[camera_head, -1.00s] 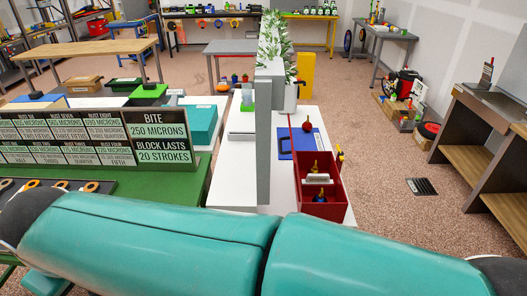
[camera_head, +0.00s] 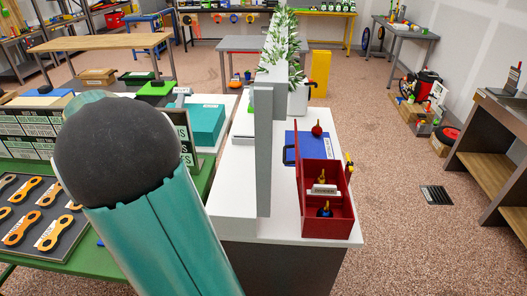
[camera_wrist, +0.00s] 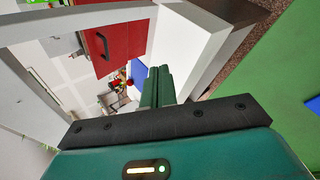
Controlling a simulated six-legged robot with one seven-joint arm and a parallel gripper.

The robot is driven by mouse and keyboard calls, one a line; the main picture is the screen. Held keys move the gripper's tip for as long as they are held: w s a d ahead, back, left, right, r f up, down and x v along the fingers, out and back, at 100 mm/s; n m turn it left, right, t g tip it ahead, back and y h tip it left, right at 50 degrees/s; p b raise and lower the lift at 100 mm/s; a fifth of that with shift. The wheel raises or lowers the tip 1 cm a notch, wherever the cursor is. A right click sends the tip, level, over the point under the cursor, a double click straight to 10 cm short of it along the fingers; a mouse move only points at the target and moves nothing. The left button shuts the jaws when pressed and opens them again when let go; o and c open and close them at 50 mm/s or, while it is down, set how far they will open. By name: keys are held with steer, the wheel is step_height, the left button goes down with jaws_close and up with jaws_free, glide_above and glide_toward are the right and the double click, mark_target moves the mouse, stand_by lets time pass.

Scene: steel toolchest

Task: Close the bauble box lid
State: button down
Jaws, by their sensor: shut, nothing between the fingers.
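The red bauble box (camera_head: 327,215) stands on the white table right of the grey partition in the head view. It is open, with a blue bauble (camera_head: 325,209) and a yellow-topped piece inside, beside a white label. Its red lid (camera_head: 300,150) stands upright, nearly edge-on, along the box's left side. In the wrist view a red panel with a dark handle (camera_wrist: 102,44), seemingly this lid, shows beyond a white edge. My gripper (camera_wrist: 158,75) is shut and empty, apart from the red panel. The head view does not show my gripper.
The tall grey partition (camera_head: 264,150) stands left of the box. A red bauble (camera_head: 317,130) rests by a blue mat (camera_head: 310,145) behind it.

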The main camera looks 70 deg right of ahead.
steer(key=s+d+f+m+g, duration=0.2)
steer(key=d+g, duration=0.1)
steer(key=d, duration=0.2)
steer(key=s+d+f+m+g+y, duration=0.1)
steer(key=s+d+m+g, duration=0.15)
steer(key=d, duration=0.35)
steer(key=s+d+f+m+g, duration=0.1)
steer(key=d+f+g, duration=0.15)
steer(key=d, duration=0.25)
steer(key=s+d+g, duration=0.1)
steer(key=s+d, duration=0.2)
steer(key=s, duration=1.1)
steer(key=shift+s+d, duration=0.15)
steer(key=shift+d, duration=0.2)
steer(key=shift+r+m, duration=0.15)
steer(key=shift+m, duration=0.1)
steer(key=s+d+r+t, duration=0.2)
steer(key=s+r+t, duration=0.1)
steer(key=s, duration=0.8)
steer(key=shift+d+r+t+y, duration=0.2)
steer(key=shift+t+y, duration=0.2)
steer(key=shift+t, duration=0.3)
